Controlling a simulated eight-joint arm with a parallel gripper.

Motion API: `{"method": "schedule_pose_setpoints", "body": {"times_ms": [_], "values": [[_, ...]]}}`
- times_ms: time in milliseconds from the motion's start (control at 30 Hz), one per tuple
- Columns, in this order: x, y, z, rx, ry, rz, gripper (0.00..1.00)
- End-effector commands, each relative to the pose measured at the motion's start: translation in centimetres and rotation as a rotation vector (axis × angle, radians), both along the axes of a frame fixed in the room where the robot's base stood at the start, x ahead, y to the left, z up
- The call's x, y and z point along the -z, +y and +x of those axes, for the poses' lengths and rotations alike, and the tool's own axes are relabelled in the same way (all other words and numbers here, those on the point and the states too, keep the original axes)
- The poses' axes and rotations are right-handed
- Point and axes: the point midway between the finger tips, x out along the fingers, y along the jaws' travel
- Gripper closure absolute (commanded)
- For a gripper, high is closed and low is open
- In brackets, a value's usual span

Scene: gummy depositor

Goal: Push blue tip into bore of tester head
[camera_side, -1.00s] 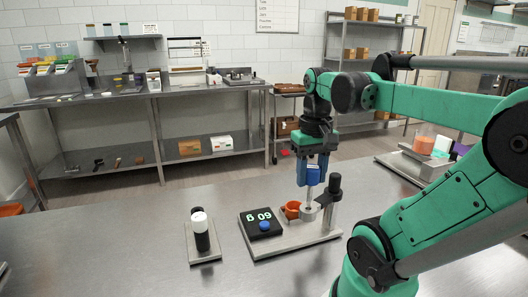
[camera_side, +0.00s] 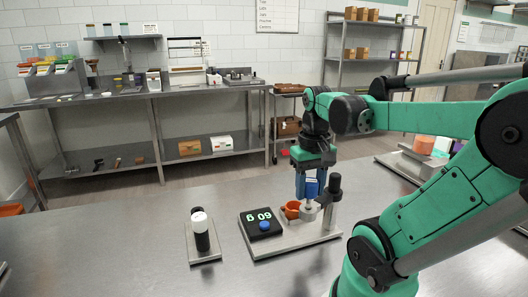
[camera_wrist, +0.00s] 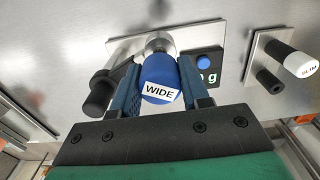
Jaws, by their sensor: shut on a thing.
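My gripper (camera_side: 311,186) is shut on a blue tip (camera_wrist: 160,74) with a white label reading "WIDE", seen between the two fingers in the wrist view. In the side view the blue tip (camera_side: 312,187) is upright over the metal tester head (camera_side: 310,211). The tester head stands on a silver base plate (camera_side: 290,240). The tip's lower end is close to the head; I cannot tell how deep it sits in the bore, which is hidden.
A black holder with a white-capped tip (camera_side: 200,222) stands further left. The steel table is clear in front.

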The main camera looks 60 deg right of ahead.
Motion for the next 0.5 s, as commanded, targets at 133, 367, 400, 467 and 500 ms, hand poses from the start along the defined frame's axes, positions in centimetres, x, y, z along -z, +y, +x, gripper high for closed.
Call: {"method": "schedule_pose_setpoints", "body": {"times_ms": [133, 367, 400, 467, 500], "values": [[0.5, 0.0, 0.0, 0.000, 0.000, 0.000, 1.00], [1.3, 0.0, 0.0, 0.000, 0.000, 0.000, 1.00], [1.5, 0.0, 0.0, 0.000, 0.000, 0.000, 1.00], [1.7, 0.0, 0.0, 0.000, 0.000, 0.000, 1.00], [1.8, 0.0, 0.0, 0.000, 0.000, 0.000, 1.00]]}}
